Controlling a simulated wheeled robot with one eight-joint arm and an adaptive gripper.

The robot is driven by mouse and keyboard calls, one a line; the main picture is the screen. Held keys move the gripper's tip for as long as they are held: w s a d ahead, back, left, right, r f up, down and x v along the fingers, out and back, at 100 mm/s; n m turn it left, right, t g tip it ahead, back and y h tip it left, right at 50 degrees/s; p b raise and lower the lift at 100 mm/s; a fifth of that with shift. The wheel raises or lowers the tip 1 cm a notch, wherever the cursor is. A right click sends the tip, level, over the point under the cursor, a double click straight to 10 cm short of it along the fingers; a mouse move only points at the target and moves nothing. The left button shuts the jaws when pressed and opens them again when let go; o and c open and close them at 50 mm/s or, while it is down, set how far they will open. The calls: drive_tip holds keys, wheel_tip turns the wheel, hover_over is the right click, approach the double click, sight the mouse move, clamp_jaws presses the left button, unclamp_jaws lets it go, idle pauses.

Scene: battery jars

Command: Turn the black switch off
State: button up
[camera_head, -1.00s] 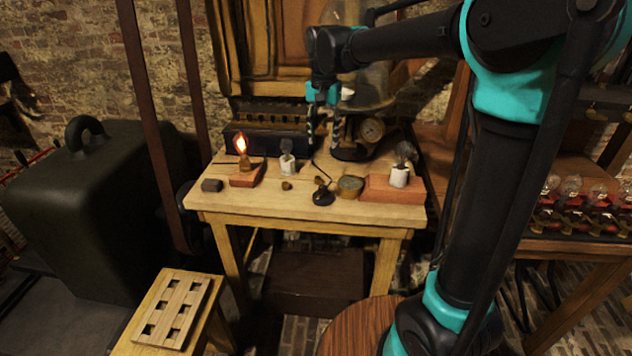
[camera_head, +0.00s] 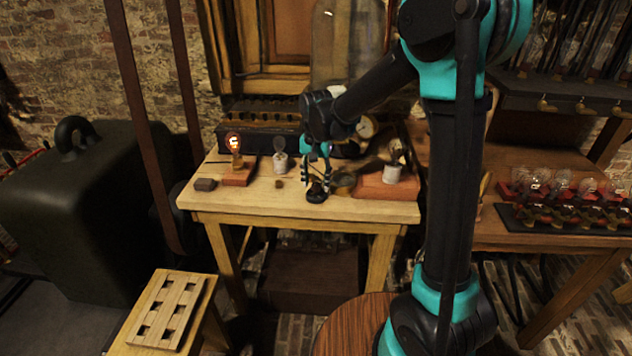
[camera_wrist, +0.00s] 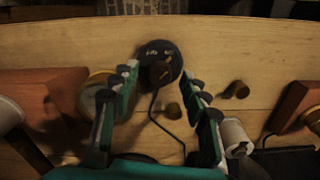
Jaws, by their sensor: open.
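The black switch (camera_head: 317,193) is a small round black base near the front edge of the wooden table. In the wrist view the switch (camera_wrist: 158,50) lies just beyond my fingertips, with pale markings on its base, a dark knob on top and a black cord running from it. My gripper (camera_head: 316,178) is directly above the switch in the head view, pointing down. In the wrist view my gripper (camera_wrist: 160,78) is open, its two fingers on either side of the knob's line with nothing between them. I cannot tell whether a fingertip touches the switch.
A lit bulb on a red-brown block (camera_head: 238,178) stands at the table's left. A white-based bulb (camera_head: 281,164) stands behind. A wooden block with a bulb (camera_head: 387,187) is at right. A brass gauge (camera_wrist: 97,95) and small brown knobs (camera_wrist: 237,89) lie near my gripper.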

drive_tip(key=shift+f, duration=0.15)
drive_tip(key=shift+c, duration=0.3)
clamp_jaws()
